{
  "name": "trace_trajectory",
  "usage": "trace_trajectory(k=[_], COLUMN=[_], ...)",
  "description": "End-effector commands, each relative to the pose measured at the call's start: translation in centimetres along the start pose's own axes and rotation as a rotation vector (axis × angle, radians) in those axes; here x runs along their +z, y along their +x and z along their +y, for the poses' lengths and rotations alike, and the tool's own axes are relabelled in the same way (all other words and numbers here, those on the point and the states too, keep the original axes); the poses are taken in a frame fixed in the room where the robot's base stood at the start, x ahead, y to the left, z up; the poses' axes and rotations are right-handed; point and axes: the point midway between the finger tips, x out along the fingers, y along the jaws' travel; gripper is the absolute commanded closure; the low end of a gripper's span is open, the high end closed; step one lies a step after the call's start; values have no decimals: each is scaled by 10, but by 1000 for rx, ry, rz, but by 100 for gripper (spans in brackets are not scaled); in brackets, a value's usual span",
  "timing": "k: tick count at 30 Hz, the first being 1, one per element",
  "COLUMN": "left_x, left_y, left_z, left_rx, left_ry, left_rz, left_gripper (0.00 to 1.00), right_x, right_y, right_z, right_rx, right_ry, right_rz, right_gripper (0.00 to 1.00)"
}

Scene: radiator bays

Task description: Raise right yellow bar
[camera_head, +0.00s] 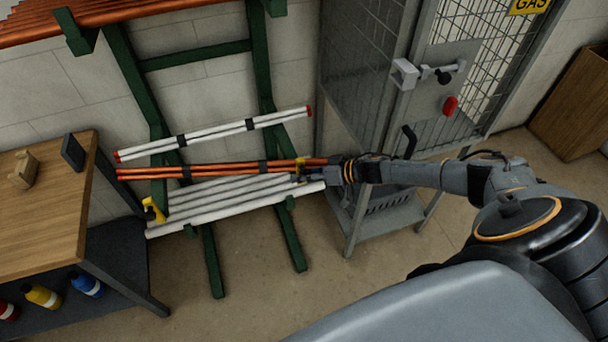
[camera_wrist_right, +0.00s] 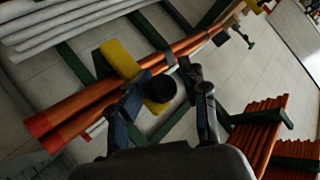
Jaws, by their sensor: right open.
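The right yellow bar (camera_head: 300,164) is a small yellow piece at the right end of the orange pipes on the green rack. In the right wrist view the yellow bar (camera_wrist_right: 120,58) lies across the orange pipes, and its near end with a black round tip sits between my fingers. My right gripper (camera_head: 318,171) is at this bar; in its wrist view the gripper (camera_wrist_right: 166,76) has its fingers apart, one on each side of the bar's end. I cannot tell whether they touch it. Another yellow bar (camera_head: 153,210) is at the rack's left post. My left gripper is not in view.
Orange pipes (camera_head: 220,171) and white pipes (camera_head: 240,190) lie on the green rack (camera_head: 260,70). A mesh gas cage (camera_head: 365,75) stands close right of my gripper. A wooden bench (camera_head: 60,200) is at left. The floor in front is clear.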

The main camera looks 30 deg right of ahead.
Motion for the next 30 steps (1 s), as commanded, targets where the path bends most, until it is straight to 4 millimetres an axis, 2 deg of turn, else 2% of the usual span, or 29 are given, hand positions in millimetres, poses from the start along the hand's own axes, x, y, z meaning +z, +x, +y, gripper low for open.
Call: trace_trajectory(k=[1, 5, 12, 18, 23, 30], left_x=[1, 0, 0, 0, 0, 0], left_y=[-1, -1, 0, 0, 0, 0], left_z=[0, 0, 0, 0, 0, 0], left_rx=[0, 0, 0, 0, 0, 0], left_ry=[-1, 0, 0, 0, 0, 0], left_rz=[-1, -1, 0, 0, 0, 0], left_gripper=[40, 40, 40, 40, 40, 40], right_x=[-15, -14, -6, -1, -1, 0], right_y=[-5, -19, -68, -103, -117, -119], right_z=[6, 6, 3, 2, 1, 0], right_rx=[12, 13, 7, 5, 3, 1], right_ry=[-4, -5, -3, 0, -1, -1], right_rz=[22, 20, 6, 0, -1, -1], right_gripper=[51, 51, 51, 51, 51, 51])
